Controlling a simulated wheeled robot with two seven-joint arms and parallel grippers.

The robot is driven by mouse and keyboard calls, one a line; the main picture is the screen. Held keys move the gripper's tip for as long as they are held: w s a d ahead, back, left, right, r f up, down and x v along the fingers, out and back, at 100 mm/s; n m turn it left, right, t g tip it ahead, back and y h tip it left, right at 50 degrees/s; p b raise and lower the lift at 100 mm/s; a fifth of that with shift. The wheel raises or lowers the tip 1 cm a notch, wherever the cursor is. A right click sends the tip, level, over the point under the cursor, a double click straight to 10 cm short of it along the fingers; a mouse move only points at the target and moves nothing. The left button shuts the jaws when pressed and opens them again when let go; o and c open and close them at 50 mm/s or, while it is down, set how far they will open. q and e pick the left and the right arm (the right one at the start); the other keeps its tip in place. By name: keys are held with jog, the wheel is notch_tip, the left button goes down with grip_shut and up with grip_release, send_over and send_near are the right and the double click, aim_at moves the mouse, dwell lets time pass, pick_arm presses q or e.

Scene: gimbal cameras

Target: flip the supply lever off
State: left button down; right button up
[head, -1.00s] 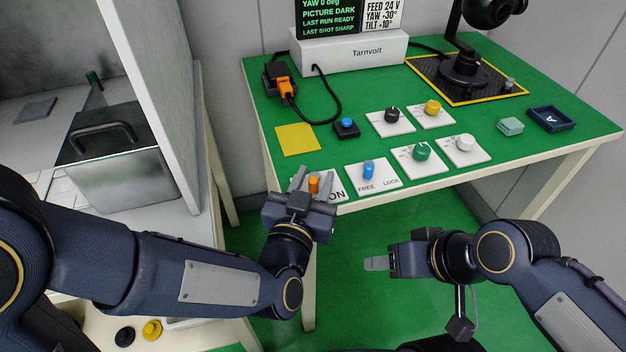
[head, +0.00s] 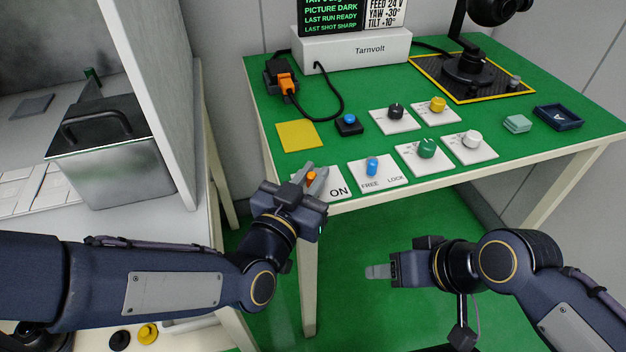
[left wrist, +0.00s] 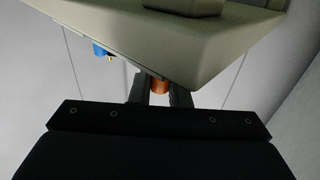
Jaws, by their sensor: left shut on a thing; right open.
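The orange supply lever (head: 311,177) stands on a white plate (head: 337,187) marked ON at the table's front left corner. Any OFF label is hidden by my left gripper (head: 310,175). That gripper is shut on the lever, with its fingers on both sides of it. In the left wrist view the orange lever (left wrist: 159,88) shows between the two dark fingers (left wrist: 157,92). My right gripper (head: 378,271) is open and empty, in front of the table and away from the panel.
Right of the lever is a blue FREE/LOCK lever (head: 372,166), then green (head: 427,148) and white (head: 472,140) knobs. A yellow square (head: 297,135) lies behind. A grey wall panel (head: 150,80) stands close to my left arm.

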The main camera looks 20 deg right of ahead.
pick_arm(q)
jog(key=c, duration=1.4)
grip_release()
jog(key=shift+c, duration=0.2)
jog(key=shift+a, duration=0.1)
jog(key=v, duration=0.7)
jog(key=shift+s+a+p, duration=0.2)
jog(key=shift+s+p, duration=0.1)
